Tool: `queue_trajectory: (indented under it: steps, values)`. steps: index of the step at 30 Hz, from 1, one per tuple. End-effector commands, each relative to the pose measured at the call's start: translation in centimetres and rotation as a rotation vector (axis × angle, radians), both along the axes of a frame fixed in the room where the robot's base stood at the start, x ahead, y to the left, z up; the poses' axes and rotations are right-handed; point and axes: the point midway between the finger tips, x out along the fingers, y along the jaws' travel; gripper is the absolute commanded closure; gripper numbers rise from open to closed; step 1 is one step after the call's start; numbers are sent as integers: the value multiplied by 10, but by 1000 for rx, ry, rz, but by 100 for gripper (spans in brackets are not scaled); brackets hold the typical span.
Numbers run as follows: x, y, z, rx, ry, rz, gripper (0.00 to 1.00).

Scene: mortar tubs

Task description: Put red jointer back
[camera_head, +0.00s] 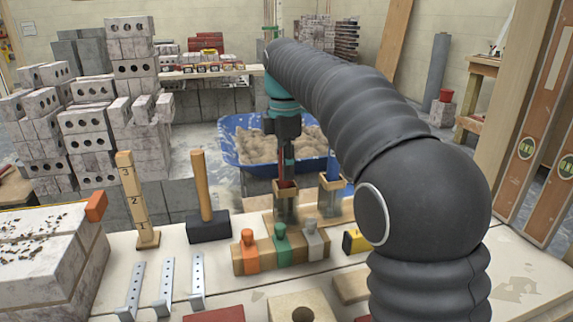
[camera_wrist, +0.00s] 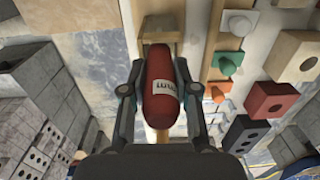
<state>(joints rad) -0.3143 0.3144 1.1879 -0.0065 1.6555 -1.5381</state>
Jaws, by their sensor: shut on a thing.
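My gripper (camera_head: 286,160) points down over the workbench, shut on the red jointer (camera_wrist: 161,105). The jointer's red handle with a white label lies between both fingers in the wrist view. In the head view a little of its red (camera_head: 286,184) shows below the fingers, at the top of the left wooden holder (camera_head: 285,205). I cannot tell whether it rests in that holder or is just above it. A blue-handled tool (camera_head: 331,181) stands in the right wooden holder (camera_head: 330,202). The jointer's lower end is hidden.
Orange (camera_head: 249,252), green (camera_head: 282,245) and grey (camera_head: 312,240) pieces sit in a wooden block in front. A mallet (camera_head: 205,205) and numbered post (camera_head: 131,200) stand left. A blue tub (camera_head: 235,155) of sand lies behind the bench. Metal strips lie front left.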

Motion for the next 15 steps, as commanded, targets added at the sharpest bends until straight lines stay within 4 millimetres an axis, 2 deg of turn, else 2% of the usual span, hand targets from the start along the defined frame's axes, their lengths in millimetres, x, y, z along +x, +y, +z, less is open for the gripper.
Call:
queue_trajectory:
  steps: [1, 2, 5, 15]
  values:
    - [0, 0, 0, 0, 0, 0, 100]
    - [0, 0, 0, 0, 0, 0, 68]
    - [0, 0, 0, 0, 0, 0, 43]
    - [0, 0, 1, 0, 0, 0, 41]
